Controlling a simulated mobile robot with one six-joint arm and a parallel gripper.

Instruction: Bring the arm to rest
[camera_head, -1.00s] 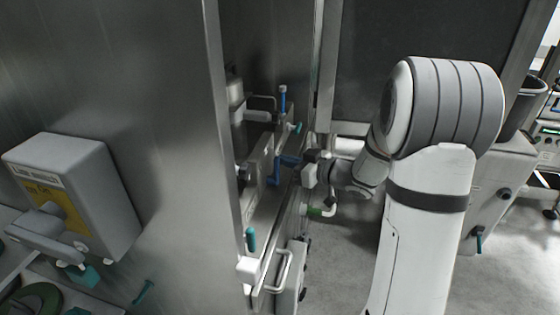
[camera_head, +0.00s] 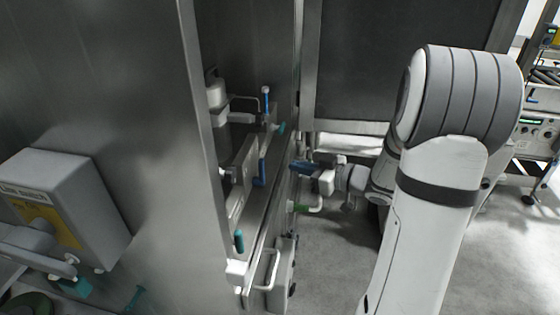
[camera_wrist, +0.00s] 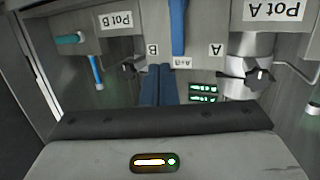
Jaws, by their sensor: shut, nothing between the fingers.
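My gripper (camera_head: 300,166) has blue fingers and is held out level to the left from my white arm (camera_head: 425,190). It is to the right of the washer's panel and apart from the blue lever (camera_head: 260,173). In the wrist view my gripper's fingers (camera_wrist: 159,72) lie side by side, shut, with nothing between them. Beyond them is a panel with upside-down Pot A (camera_wrist: 275,10) and Pot B (camera_wrist: 115,19) labels. A blue handle (camera_wrist: 177,25) hangs above the fingertips in the picture.
Blue-topped (camera_head: 266,98) and teal (camera_head: 239,241) handles stick out from the panel. A metal rail handle (camera_head: 270,275) is at its lower end. A steel wall (camera_head: 150,150) and a grey switch box (camera_head: 70,200) stand left. Grey floor (camera_head: 335,250) is open below my gripper.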

